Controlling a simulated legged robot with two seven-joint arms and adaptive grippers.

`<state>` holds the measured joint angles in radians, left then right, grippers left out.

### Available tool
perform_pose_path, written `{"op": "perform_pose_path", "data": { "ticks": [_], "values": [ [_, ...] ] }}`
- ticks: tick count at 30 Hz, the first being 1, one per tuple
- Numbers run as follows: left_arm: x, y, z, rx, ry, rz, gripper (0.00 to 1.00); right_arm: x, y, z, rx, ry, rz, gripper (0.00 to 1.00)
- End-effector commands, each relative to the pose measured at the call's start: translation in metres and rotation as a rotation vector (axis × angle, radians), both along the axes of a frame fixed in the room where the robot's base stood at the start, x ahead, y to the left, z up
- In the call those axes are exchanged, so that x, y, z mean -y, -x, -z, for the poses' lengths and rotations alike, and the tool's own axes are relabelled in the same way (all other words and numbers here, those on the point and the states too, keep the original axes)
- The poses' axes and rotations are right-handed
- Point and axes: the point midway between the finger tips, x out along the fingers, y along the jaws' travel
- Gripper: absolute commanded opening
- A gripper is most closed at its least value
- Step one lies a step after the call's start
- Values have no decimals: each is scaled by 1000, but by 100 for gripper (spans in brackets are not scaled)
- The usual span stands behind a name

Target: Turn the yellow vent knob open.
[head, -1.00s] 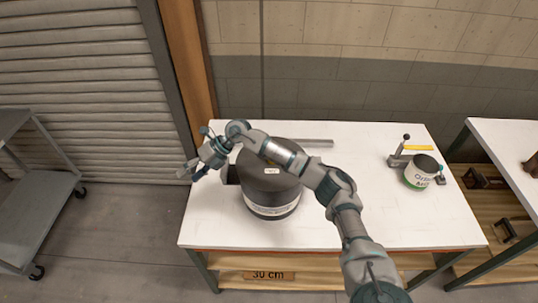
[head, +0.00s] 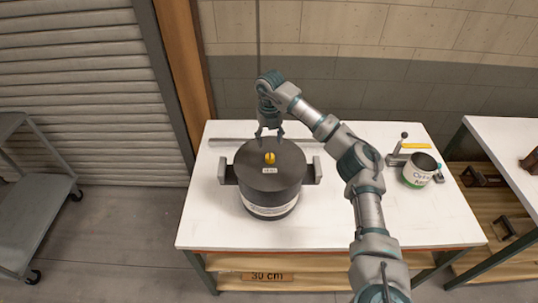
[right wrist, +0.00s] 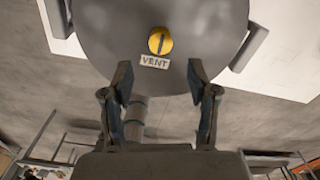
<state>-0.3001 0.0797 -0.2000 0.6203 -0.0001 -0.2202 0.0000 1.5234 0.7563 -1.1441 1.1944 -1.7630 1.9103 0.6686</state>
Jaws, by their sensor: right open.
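The yellow vent knob (head: 269,157) sits on the lid of a dark round pot (head: 272,203) on the white table. A white label reading VENT (right wrist: 155,61) lies beside the knob. In the right wrist view the round yellow knob (right wrist: 160,41) has a dark line across it, running nearly up and down the picture. My right gripper (head: 269,134) points down at the far edge of the lid, behind the knob. In the right wrist view its two fingers (right wrist: 159,88) are spread with nothing between them, and the knob shows beyond the tips. My left gripper is not in view.
The pot has a block handle on each side (head: 315,170). A metal bar (head: 215,140) lies behind it. The table's left front is clear.

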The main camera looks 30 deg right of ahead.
Motion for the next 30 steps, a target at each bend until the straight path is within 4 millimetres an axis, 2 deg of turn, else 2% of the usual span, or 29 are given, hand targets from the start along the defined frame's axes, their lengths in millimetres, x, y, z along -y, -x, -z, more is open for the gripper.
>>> {"op": "perform_pose_path", "data": {
  "ticks": [3,9,15,23,30],
  "values": [
    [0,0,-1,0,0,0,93,0,1,28,-4,0,-2,59],
    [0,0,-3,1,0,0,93,0,0,61,-2,-1,-1,59],
    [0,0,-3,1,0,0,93,-1,0,73,0,0,-2,59],
    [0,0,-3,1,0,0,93,-2,0,75,0,0,-2,59],
    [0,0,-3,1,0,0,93,0,0,75,-1,-1,-2,0]
  ]
}}
